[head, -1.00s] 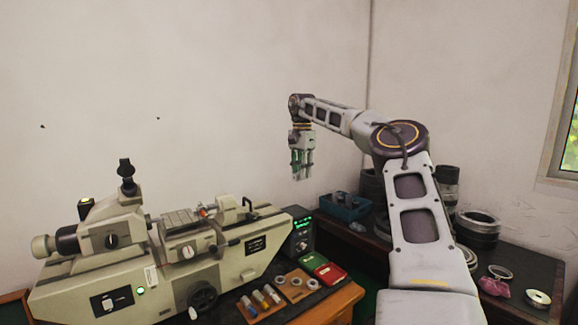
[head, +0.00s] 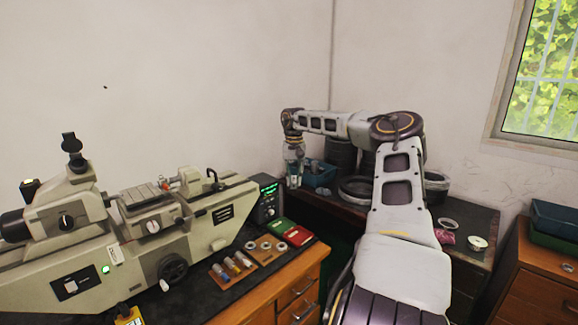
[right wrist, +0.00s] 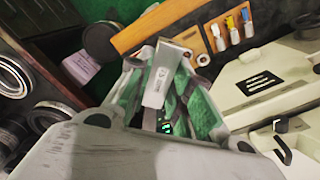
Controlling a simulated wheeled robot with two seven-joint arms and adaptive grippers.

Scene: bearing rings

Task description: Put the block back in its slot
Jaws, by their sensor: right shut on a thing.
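My right gripper (head: 293,180) hangs fingers down in the head view, beside the blue bin and right of the measuring machine. In the right wrist view its green-padded fingers (right wrist: 160,100) are shut on a smooth grey metal block (right wrist: 158,84), which has a small dark mark on its face. The block is too small to tell in the head view. I cannot make out its slot in either view. My left gripper is not in view.
The measuring machine (head: 150,215) fills the left bench. On its mat lie a holder with coloured vials (head: 232,266), a wooden board with rings (head: 265,250) and a red case (head: 298,236). A blue bin (head: 320,177) and large rings (head: 355,189) stand on the dark back table.

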